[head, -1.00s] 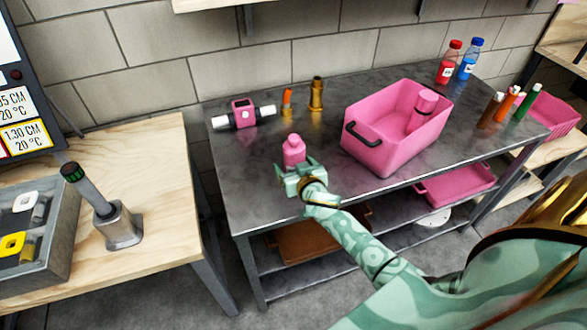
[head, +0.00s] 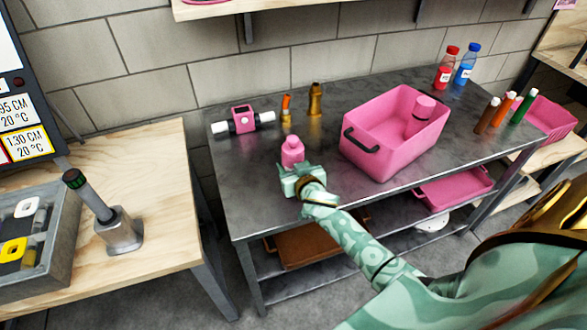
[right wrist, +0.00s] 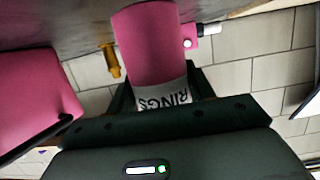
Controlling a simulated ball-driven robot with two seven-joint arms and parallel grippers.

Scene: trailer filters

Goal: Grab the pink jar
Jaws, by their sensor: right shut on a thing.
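The pink jar (head: 292,150) stands upright near the front left of the metal table, with its lower part hidden behind my right gripper (head: 298,174). In the right wrist view the jar (right wrist: 150,45) sits between the fingers of my right gripper (right wrist: 160,92), with a pale label reading "RINGS". The right gripper is shut on the jar. Another pink jar (head: 417,118) lies inside the pink bin. My left gripper is not in view.
The pink bin (head: 375,158) with a black handle stands right of the gripper. Behind are a pink-and-white device (head: 243,120), an orange-tipped item (head: 286,108) and a brass bottle (head: 315,99). Red (head: 446,68) and blue (head: 467,64) bottles stand at the back right. The table's front left is clear.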

